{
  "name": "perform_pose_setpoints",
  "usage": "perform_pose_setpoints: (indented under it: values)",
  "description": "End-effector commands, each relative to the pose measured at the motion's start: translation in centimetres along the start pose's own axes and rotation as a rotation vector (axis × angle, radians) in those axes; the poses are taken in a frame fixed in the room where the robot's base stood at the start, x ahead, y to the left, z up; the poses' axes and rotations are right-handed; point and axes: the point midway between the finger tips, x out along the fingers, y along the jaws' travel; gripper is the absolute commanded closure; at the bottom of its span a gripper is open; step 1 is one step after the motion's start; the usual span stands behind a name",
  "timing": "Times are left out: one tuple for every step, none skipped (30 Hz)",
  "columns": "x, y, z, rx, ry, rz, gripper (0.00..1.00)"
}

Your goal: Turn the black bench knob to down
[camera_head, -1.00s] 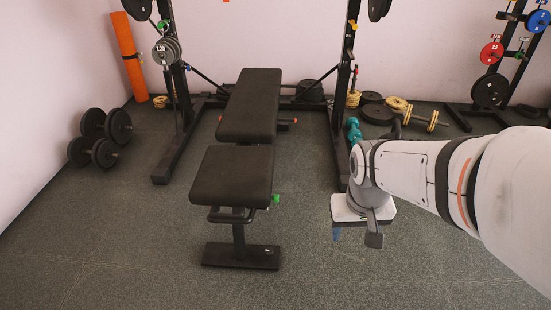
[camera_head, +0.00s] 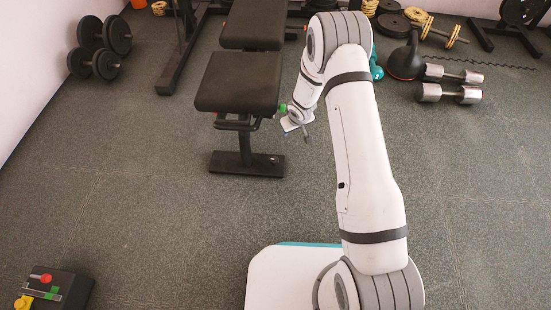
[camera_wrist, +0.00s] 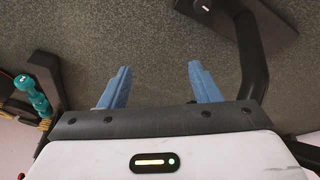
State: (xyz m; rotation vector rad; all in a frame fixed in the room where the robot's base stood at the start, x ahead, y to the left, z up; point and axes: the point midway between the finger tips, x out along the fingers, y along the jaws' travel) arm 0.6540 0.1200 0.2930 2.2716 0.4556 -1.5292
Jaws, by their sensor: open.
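The black weight bench (camera_head: 238,85) stands left of my arm in the head view, with a post and a flat foot (camera_head: 247,165). A green knob (camera_head: 283,107) shows on the right side of its seat. I cannot make out a separate black knob. My gripper (camera_head: 288,133) is low beside the right of the bench, just below and right of the green knob, partly hidden by its own body. In the wrist view my gripper (camera_wrist: 160,85) has its two blue fingers apart, with only floor between them. The bench foot (camera_wrist: 272,15) shows there at upper right.
A teal dumbbell (camera_wrist: 32,92) lies at the left of the wrist view, near a black bar. A kettlebell (camera_head: 406,62) and silver dumbbells (camera_head: 450,93) are on the right. A dark box with coloured controls (camera_head: 52,290) is at lower left. Floor in front of the bench is clear.

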Motion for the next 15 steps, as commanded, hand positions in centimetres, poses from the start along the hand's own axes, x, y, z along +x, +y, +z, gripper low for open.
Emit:
perform_pose_setpoints:
  values:
    - [2.7,-1.3,0.8,-0.02,0.002,-0.026,0.43]
    - [4.0,-2.0,1.1,-0.031,0.007,-0.041,0.43]
    - [5.7,-3.0,1.5,-0.044,0.014,-0.062,0.43]
    - [6.8,-3.7,1.9,-0.054,0.019,-0.077,0.43]
    - [7.8,-4.3,2.2,-0.063,0.023,-0.09,0.43]
    - [9.1,-5.1,2.7,-0.073,0.028,-0.108,0.43]
    - [9.8,-5.6,2.9,-0.079,0.032,-0.119,0.43]
    - [10.5,-6.0,3.3,-0.084,0.034,-0.129,0.43]
    - [11.2,-6.5,3.6,-0.091,0.037,-0.141,0.43]
    - [11.7,-6.8,3.8,-0.094,0.04,-0.149,0.43]
    - [12.0,-7.1,4.0,-0.096,0.041,-0.154,0.43]
    - [12.4,-7.4,4.2,-0.099,0.042,-0.16,0.43]
    - [12.7,-7.5,4.3,-0.1,0.043,-0.164,0.43]
    - [13.0,-7.7,4.4,-0.102,0.044,-0.166,0.43]
    - [13.5,-7.8,4.4,-0.104,0.045,-0.168,0.43]
